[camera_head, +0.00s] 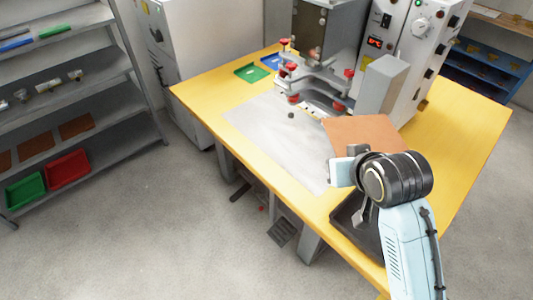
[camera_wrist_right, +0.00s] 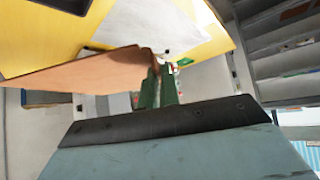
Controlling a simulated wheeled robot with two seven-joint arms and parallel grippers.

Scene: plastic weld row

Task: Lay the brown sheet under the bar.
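The brown sheet (camera_head: 365,134) is a flat square held above the yellow table, in front of the welding machine (camera_head: 400,50) on its right side. In the right wrist view the sheet (camera_wrist_right: 85,72) extends left from my right gripper (camera_wrist_right: 158,82), whose green fingers are closed on its edge. My right gripper (camera_head: 338,155) also shows in the head view at the sheet's near left corner. The grey bar part (camera_head: 325,88) of the machine, with red knobs, is behind and left of the sheet. The sheet appears apart from the bar. My left gripper is out of view.
A pale grey mat (camera_head: 270,140) lies bare on the yellow table (camera_head: 215,90). Green (camera_head: 251,72) and blue (camera_head: 271,62) trays are at the table's back left. A shelf (camera_head: 80,130) at left holds more brown sheets and red and green bins.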

